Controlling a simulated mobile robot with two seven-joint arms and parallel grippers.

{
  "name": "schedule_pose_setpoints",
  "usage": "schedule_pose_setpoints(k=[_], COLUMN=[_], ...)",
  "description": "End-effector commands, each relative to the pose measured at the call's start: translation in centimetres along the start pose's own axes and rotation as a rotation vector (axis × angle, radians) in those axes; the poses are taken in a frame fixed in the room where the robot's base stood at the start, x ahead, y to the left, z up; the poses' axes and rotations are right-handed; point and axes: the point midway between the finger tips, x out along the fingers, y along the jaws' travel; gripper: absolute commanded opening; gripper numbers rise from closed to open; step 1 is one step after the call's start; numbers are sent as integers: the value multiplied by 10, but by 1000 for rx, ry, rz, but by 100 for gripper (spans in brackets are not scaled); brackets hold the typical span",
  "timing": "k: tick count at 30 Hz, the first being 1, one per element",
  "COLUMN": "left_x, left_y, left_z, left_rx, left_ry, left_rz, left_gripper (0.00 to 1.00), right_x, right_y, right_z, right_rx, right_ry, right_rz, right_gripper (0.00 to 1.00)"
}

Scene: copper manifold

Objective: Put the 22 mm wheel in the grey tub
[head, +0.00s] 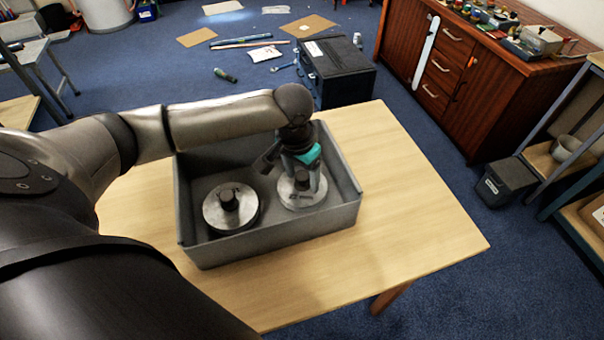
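The grey tub (275,232) stands on a light wood table. Two round metal wheels with dark hubs lie flat inside it. The left-hand wheel (215,219) is in full view. The right-hand wheel (299,200) is partly covered by my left gripper (304,181), which points down at its hub. It has dark markings too small to read, so I cannot tell which wheel is the 22 mm one. My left fingers are beside the hub; whether they touch it or are shut on it is not clear. My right gripper is out of view.
The tub's raised walls surround the wheels and my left gripper. The table (415,215) is bare to the right and front of the tub. A black case (338,75) stands on the blue floor behind the table. A wooden cabinet (480,70) stands at the back right.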

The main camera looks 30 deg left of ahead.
Motion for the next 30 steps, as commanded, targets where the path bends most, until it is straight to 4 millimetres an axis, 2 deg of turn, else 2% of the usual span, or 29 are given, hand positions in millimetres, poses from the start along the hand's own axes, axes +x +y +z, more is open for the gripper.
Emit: schedule_pose_setpoints(k=[7,10,24,30], left_x=[-1,-8,-102,-121], left_y=[0,0,0,0], left_z=[0,-1,-1,-1], left_rx=[0,1,0,0], left_ry=[1,1,3,1], left_rz=[0,1,0,0], left_gripper=[71,71,71,71], right_x=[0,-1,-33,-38], right_y=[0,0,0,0], right_z=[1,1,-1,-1], right_rx=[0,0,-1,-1], right_ry=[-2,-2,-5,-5], right_rz=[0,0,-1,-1], right_gripper=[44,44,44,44])
